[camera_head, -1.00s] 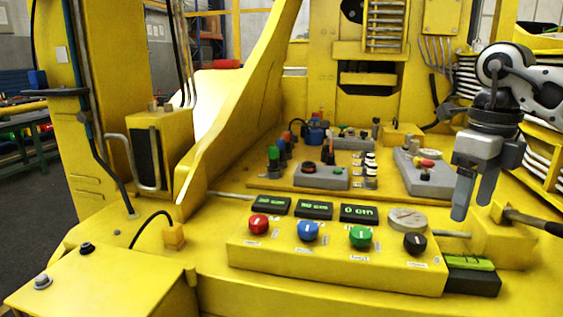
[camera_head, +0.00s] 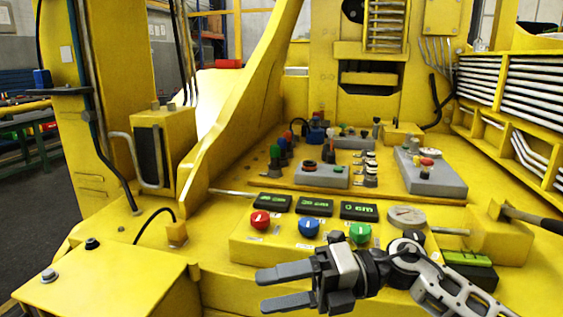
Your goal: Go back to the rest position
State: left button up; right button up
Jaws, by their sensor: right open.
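My right gripper (camera_head: 286,288) is open and empty in the head view. It lies low in front of the yellow control panel (camera_head: 262,248), its two grey fingers pointing left. The arm comes in from the bottom right and covers the panel's lower right part, including most of the black knob. The panel carries a red knob (camera_head: 260,219), a blue knob (camera_head: 308,227) and a green knob (camera_head: 360,233). Above them are small black displays with green digits, one reading 0 cm. My left gripper is not in view.
Behind the panel stand grey control boxes (camera_head: 432,172) with buttons and levers. A yellow box (camera_head: 110,282) with bolts is at the front left. A black-handled lever (camera_head: 535,219) juts out at the right. A slanted yellow beam (camera_head: 235,110) rises at the centre left.

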jog(key=w+d+f+m+t+h, duration=0.1)
jog(key=d+f+m+t+h, duration=0.35)
jog(key=m+t, duration=0.75)
jog(key=w+d+f+m+t+h, duration=0.15)
jog(key=f+m+t, duration=0.6)
jog(key=m, duration=0.85)
jog(key=s+d+f+m+g+h, duration=0.3)
jog(key=s+d+f+m+h, duration=0.1)
jog(key=s+f, duration=0.3)
jog(key=s+d+f+m+g+h, duration=0.3)
jog(key=s+f, duration=0.5)
jog(key=f, duration=0.4)
jog(key=d+m+h, duration=0.1)
jog(key=d+m, duration=0.1)
jog(key=m, duration=0.1)
jog(key=shift+s+d+m, duration=0.15)
jog(key=shift+d+m, duration=0.15)
